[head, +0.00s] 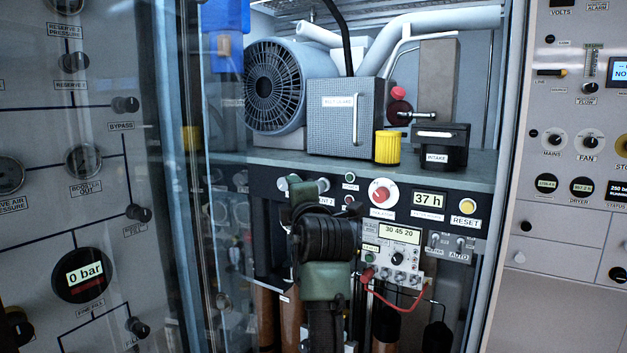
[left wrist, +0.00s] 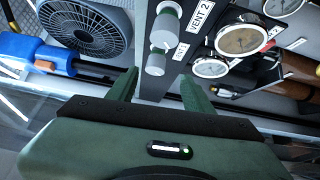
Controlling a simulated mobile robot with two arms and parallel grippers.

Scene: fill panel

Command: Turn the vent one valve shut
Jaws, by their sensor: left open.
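The vent one valve is a small pale cylindrical knob (left wrist: 156,62) on the dark panel strip in the left wrist view. The label beside it is partly cut off and hard to read. A second knob (left wrist: 164,30) sits beside the VENT 2 label (left wrist: 200,18). My left gripper (left wrist: 158,76) is open, its green fingers on either side of the vent one knob's near end. I cannot tell whether they touch it. In the head view my left gripper (head: 305,187) is at the panel, covering part of the vent knobs (head: 283,184). My right gripper is not in view.
Gauges (left wrist: 241,39) sit near the vent knobs. The panel also has a red knob (head: 382,193), a yellow reset button (head: 467,206) and a meter with a red cable (head: 404,301). A fan unit (head: 277,86) stands on the shelf above. A glass door edge (head: 203,250) is at left.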

